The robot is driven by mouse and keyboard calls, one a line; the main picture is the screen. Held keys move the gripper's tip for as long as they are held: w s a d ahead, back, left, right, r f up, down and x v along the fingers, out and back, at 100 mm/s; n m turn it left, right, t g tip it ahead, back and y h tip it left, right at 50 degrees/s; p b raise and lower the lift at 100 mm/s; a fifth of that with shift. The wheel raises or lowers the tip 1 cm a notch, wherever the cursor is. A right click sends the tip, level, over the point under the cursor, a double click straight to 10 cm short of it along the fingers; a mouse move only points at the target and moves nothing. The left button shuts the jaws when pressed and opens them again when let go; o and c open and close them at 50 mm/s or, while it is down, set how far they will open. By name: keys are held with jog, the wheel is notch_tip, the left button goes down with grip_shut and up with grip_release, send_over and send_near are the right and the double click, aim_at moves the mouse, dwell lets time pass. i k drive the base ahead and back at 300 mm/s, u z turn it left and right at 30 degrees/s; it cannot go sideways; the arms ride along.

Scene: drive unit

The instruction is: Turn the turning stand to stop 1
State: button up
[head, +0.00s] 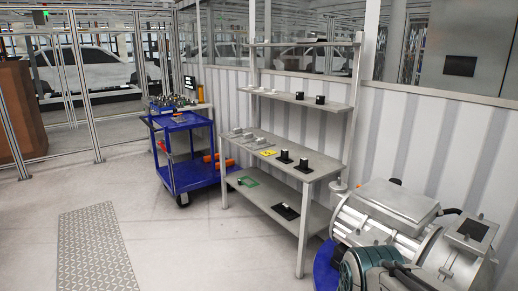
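A large grey metal drive unit (400,220) fills the lower right of the head view, cut off by the frame's lower and right edges. It has a box-like cover on top and a dark square opening at the right. A teal ribbed round part (366,268) sits at its front. A blue rounded edge (325,268) shows beneath and left of the unit; it looks like part of the turning stand, mostly hidden. No stop marks or numbers can be read. My gripper is not in view.
A grey shelf bench (320,168) with small black and light blocks stands left of the drive unit. A blue cart (200,180) stands beyond it. A ribbed floor plate (95,250) lies at the lower left. The floor between plate and bench is clear.

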aim_at(461, 255)
jog(key=z, duration=1)
jog(key=k, duration=0.5)
jog(key=u, duration=0.8)
jog(key=i, duration=0.8)
jog(key=z, duration=0.95)
